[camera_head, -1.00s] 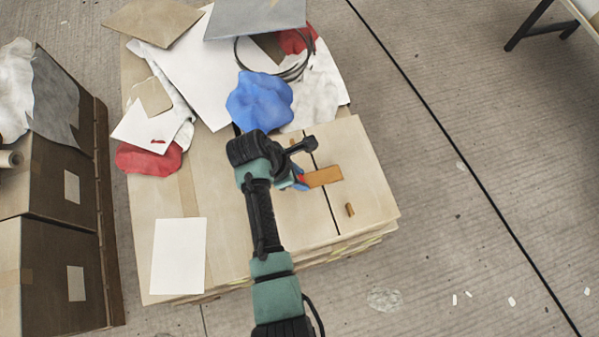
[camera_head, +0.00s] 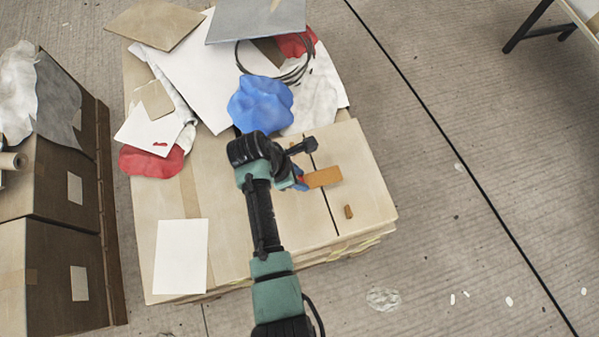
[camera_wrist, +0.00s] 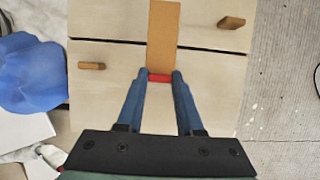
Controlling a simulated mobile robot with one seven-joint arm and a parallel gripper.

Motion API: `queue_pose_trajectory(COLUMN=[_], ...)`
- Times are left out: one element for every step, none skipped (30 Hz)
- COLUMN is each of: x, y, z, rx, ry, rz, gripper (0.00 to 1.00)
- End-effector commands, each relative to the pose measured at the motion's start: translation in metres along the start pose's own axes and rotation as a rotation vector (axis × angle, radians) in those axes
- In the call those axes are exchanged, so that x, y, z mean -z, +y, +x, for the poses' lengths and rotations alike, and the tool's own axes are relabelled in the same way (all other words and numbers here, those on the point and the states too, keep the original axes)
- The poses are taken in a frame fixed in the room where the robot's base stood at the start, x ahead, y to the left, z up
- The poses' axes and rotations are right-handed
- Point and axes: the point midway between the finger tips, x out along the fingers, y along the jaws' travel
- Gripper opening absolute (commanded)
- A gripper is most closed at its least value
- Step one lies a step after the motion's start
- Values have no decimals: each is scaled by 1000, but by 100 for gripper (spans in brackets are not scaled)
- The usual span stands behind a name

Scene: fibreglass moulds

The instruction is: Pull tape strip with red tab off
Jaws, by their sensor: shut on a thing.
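The tape strip (camera_wrist: 161,35) is a flat orange-brown band lying across a dark seam in a pale board top. In the head view the strip (camera_head: 324,177) shows just right of my wrist. Its red tab (camera_wrist: 159,78) is at the strip's near end, between the tips of my blue fingers. My gripper (camera_wrist: 157,76) is shut on the red tab. In the head view my gripper (camera_head: 301,180) is partly hidden by my wrist. I cannot tell whether any of the strip is lifted from the board.
Small wooden blocks, one at left (camera_wrist: 91,65) and one at right (camera_wrist: 231,22), stand on the board beside the strip. A blue crumpled sheet (camera_head: 261,103), papers and red cloth lie behind. Brown boxes (camera_head: 65,260) stand at left. The right floor is mostly clear.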

Motion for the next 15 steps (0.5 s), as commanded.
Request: queue_pose_trajectory(x=[-3, -4, -5, -6, -7, -8, -9, -10, -11, -11, -12, -13, -14, -15, -16], y=[0, 0, 0, 0, 0, 0, 0, 0, 0, 0, 0, 0, 0, 0, 0], z=[-8, -10, -13, -14, -16, -19, -21, -23, -26, -27, -29, -32, -34, -36, -38], rx=[0, 0, 0, 0, 0, 0, 0, 0, 0, 0, 0, 0, 0, 0, 0], ry=[0, 0, 0, 0, 0, 0, 0, 0, 0, 0, 0, 0, 0, 0, 0], rz=[0, 0, 0, 0, 0, 0, 0, 0, 0, 0, 0, 0, 0, 0, 0], gripper=[0, 0, 0, 0, 0, 0, 0, 0, 0, 0, 0, 0, 0, 0, 0])
